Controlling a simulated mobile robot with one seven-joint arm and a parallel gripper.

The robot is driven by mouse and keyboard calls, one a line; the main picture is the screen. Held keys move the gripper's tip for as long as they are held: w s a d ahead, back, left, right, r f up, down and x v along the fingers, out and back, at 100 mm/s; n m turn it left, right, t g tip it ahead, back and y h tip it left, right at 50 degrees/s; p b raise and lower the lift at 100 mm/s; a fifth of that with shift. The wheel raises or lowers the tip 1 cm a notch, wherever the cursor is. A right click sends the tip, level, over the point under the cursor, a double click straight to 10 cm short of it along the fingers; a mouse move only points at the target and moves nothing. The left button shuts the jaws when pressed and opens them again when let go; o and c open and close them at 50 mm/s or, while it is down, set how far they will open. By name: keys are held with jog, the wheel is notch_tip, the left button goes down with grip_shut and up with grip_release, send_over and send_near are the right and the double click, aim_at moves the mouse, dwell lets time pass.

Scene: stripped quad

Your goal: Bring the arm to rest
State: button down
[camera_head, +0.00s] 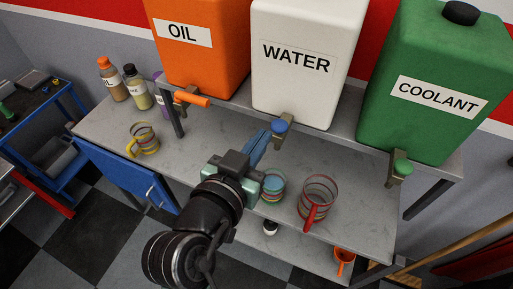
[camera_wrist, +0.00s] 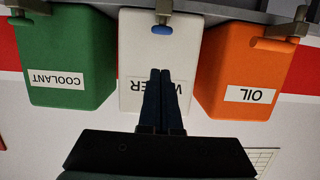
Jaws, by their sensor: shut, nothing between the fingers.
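My gripper (camera_head: 257,146) is in the middle of the head view, above the grey bench, its fingers together and empty. Its blue fingers point up toward the tap with the blue knob (camera_head: 280,127) below the white WATER tank (camera_head: 304,62). In the head view the fingertips overlap the area just left of that tap; I cannot tell the gap. In the wrist view the shut fingers (camera_wrist: 161,75) stand in front of the WATER tank (camera_wrist: 133,60), which appears upside down.
The orange OIL tank (camera_head: 200,60) and green COOLANT tank (camera_head: 425,90) flank the white one. Striped jugs with a yellow handle (camera_head: 148,140) and a red handle (camera_head: 318,190) stand on the bench (camera_head: 200,150). Another striped jug (camera_head: 273,184) is close beside my gripper. Bottles (camera_head: 112,80) stand at left.

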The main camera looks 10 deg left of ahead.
jog(key=shift+v, duration=0.75)
